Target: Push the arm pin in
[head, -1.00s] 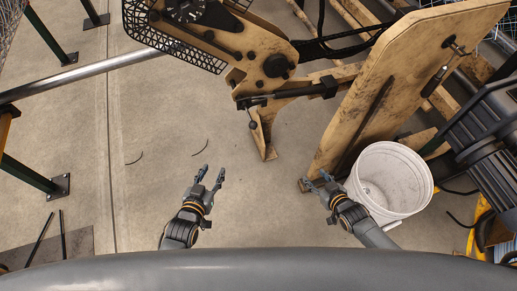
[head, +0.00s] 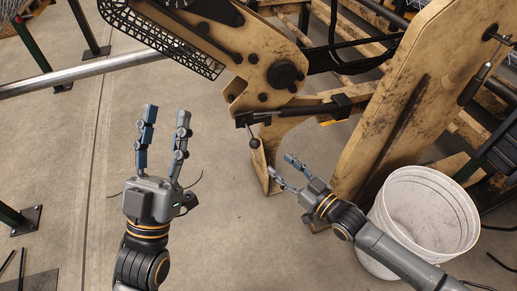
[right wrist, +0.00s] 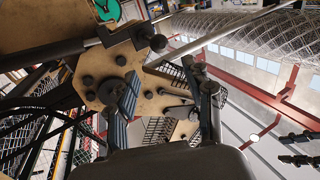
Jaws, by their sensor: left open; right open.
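A black pin-like lever with a ball knob (head: 254,143) hangs at the end of a dark rod on the yellow machine arm (head: 262,70). I cannot tell for sure that this is the arm pin. My right gripper (head: 279,165) is open and empty, just below and right of the knob, apart from it in the picture. In the right wrist view, the open fingers (right wrist: 165,78) frame the yellow arm plate (right wrist: 112,80), with a dark knob (right wrist: 158,42) above between them. My left gripper (head: 168,110) is open and empty over the floor, left of the arm.
A black mesh guard (head: 150,30) and a metal pipe (head: 75,77) lie at upper left. The floor (head: 80,170) at left is mostly clear.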

